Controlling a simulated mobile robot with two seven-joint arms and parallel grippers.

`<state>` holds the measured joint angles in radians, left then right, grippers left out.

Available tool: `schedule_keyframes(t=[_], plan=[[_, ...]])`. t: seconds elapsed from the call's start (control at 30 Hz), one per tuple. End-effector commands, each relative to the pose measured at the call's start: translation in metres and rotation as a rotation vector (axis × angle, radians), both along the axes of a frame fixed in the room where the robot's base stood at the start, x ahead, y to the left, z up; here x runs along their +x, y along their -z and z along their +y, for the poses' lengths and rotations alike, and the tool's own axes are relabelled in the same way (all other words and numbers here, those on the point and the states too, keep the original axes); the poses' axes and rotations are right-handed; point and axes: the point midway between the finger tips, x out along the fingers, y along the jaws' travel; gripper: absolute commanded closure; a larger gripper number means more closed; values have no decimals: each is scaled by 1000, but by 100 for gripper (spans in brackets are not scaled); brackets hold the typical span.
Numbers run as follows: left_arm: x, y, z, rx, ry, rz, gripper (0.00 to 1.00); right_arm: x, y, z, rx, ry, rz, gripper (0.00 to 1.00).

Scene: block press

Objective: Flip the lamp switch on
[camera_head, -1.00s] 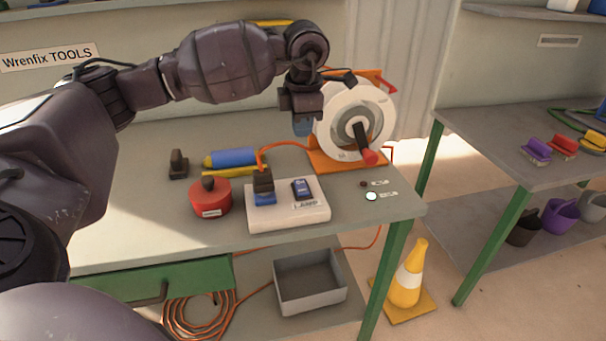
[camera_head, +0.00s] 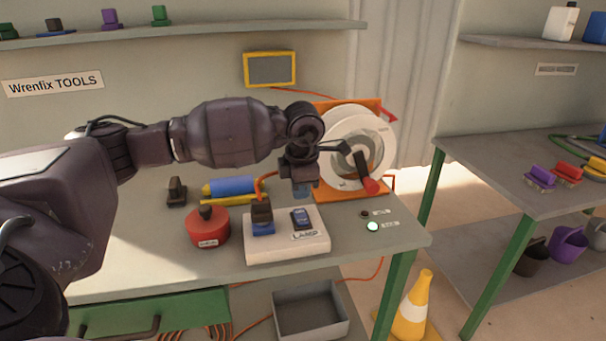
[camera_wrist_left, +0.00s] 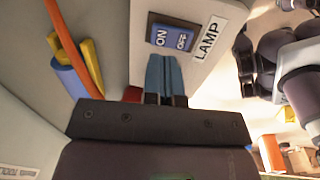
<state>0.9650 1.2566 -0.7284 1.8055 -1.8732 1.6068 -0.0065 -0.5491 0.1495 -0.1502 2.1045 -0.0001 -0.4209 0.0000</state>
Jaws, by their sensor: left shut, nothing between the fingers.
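The lamp switch (camera_head: 301,217) is a blue rocker in a dark frame on a white box (camera_head: 288,250) labelled LAMP. In the left wrist view the rocker (camera_wrist_left: 170,38) shows ON on its left half and OFF on its right half. Which side is pressed in is hard to tell. My left gripper (camera_head: 302,191) is shut and empty, pointing down just above and behind the switch. Its blue fingertips (camera_wrist_left: 164,62) appear close to the switch's edge in the wrist view; contact cannot be told.
A plug-like block (camera_head: 262,214) stands on the same box, left of the switch. A red canister (camera_head: 207,230) is left of the box, a cable reel (camera_head: 352,150) behind it. To the right are a dark indicator (camera_head: 364,213) and a lit pale one (camera_head: 372,226).

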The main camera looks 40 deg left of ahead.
Motion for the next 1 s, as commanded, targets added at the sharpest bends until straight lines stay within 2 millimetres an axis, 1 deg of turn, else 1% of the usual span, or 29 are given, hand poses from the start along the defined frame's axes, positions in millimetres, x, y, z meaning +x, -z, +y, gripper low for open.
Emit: schedule_keyframes(t=[0.03, 0.1, 0.2, 0.3, 0.47, 0.8, 1.0], plan=[[0, 12, 1, 0, -1, 5, 100, -1, 3, 0, -1, -1, 5, 20], [1, 22, 2, 0, -1, 6, 100, -1, 5, 0, -1, -1, 9, 20], [3, 34, 3, -1, 0, 3, 100, -1, 7, 0, -2, -2, 11, 20], [3, 41, 4, 0, 0, 3, 100, -1, 8, 0, -2, -4, 10, 20], [4, 46, 5, 0, 0, 0, 100, 1, 7, 0, -3, -5, 6, 20], [4, 46, 5, -2, 0, 1, 100, 3, 5, -1, -3, -6, 2, 20], [6, 54, 7, -58, -2, 53, 100, 1, 10, -1, -4, -5, 9, 20]])
